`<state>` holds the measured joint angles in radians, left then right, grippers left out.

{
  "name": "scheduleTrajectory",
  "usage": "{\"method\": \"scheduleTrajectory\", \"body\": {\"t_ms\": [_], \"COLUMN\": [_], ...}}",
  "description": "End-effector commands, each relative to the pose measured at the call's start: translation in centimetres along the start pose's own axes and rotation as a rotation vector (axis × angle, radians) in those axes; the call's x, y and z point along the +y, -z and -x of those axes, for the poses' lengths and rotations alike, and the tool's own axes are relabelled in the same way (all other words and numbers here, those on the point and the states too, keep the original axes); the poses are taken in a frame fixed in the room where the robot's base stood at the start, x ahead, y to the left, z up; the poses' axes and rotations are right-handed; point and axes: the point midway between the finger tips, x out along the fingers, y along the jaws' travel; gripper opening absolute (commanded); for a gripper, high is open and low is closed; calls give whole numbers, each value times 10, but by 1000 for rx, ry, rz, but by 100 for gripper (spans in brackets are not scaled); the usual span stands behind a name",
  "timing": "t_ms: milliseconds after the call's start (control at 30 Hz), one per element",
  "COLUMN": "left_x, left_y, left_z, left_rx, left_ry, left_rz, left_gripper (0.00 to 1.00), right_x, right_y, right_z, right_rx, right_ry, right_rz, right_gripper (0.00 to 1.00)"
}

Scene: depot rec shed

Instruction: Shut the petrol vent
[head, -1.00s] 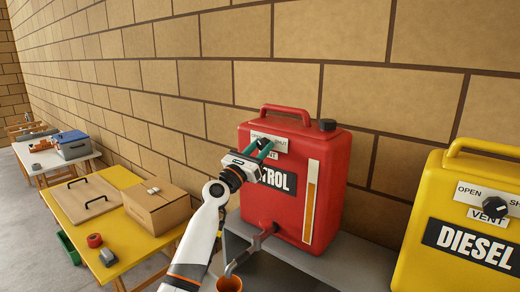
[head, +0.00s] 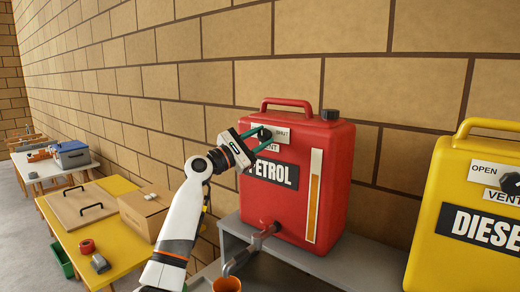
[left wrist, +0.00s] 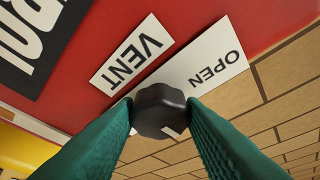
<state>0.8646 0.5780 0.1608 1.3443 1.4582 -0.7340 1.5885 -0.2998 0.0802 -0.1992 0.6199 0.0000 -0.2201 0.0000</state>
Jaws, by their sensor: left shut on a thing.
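The red petrol tank (head: 330,180) stands on a grey shelf against the brick wall. Its vent knob (left wrist: 160,108) is black and faceted, set on a white plate (left wrist: 222,60) lettered OPEN at one end. In the head view the SHUT end of the plate (head: 284,134) shows, and the gripper covers the OPEN end. My left gripper (head: 266,141) is at the plate, its green fingers closed on both sides of the knob. I cannot tell which word the knob points to. My right gripper is not in view.
A yellow diesel tank (head: 450,185) with its own vent knob stands to the right. Below the petrol tank are a tap (head: 262,236) and an orange cup (head: 228,285). A yellow table with a cardboard box (head: 143,212) is on the left.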

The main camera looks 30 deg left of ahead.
Motion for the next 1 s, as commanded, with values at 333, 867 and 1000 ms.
{"method": "scheduleTrajectory", "body": {"t_ms": [333, 867, 1000], "left_x": [-2, -4, -4], "left_y": [0, 1, 1], "left_z": [0, -1, -1], "left_rx": [-1, -2, -1], "left_ry": [-128, -289, -312], "left_rz": [-303, -687, -743], "left_gripper": [13, 13, 13], "right_x": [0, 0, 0], "right_y": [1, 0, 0], "right_z": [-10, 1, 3], "right_rx": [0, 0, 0], "right_ry": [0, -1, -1], "right_rz": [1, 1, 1], "right_gripper": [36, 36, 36]}}
